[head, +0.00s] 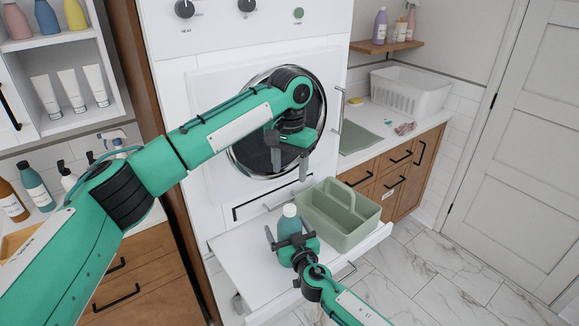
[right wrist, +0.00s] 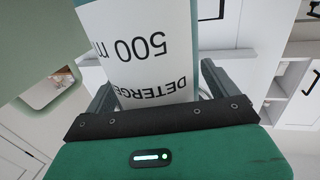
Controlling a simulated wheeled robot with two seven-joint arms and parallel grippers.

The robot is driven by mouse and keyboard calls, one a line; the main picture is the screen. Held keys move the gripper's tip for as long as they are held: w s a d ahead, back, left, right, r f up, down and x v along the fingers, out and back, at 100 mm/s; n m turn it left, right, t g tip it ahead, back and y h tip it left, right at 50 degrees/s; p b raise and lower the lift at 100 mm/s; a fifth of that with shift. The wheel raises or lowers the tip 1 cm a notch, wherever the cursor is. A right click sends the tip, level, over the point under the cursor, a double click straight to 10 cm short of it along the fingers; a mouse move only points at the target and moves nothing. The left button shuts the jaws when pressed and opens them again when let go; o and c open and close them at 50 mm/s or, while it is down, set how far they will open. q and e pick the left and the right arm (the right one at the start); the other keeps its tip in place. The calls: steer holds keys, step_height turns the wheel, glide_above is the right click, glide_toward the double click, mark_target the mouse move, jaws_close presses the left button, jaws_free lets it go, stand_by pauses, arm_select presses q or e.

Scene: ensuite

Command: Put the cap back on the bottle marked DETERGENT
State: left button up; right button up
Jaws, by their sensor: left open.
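The teal bottle (head: 290,224) stands upright on the white pull-out shelf (head: 245,262). In the right wrist view its white label (right wrist: 140,50) reads "500 m" and "DETERGE", upside down. A pale cap (head: 289,210) shows at the bottle's top; I cannot tell how firmly it sits. My right gripper (head: 291,240) is shut on the bottle's body, one finger on each side. My left gripper (head: 291,165) is open and empty, fingers down, above the bottle and apart from it, in front of the round machine door.
A green caddy (head: 345,232) stands on the shelf just right of the bottle. The round door (head: 252,155) is behind my left gripper. A counter with a white basket (head: 412,95) is at the right. Other bottles (head: 35,185) stand at the left.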

steer(key=shift+s, duration=0.1)
steer(key=b+v, duration=0.3)
steer(key=v, duration=1)
steer(key=shift+s, duration=0.35)
steer(key=shift+d+f, duration=0.1)
steer(key=shift+d, duration=0.05)
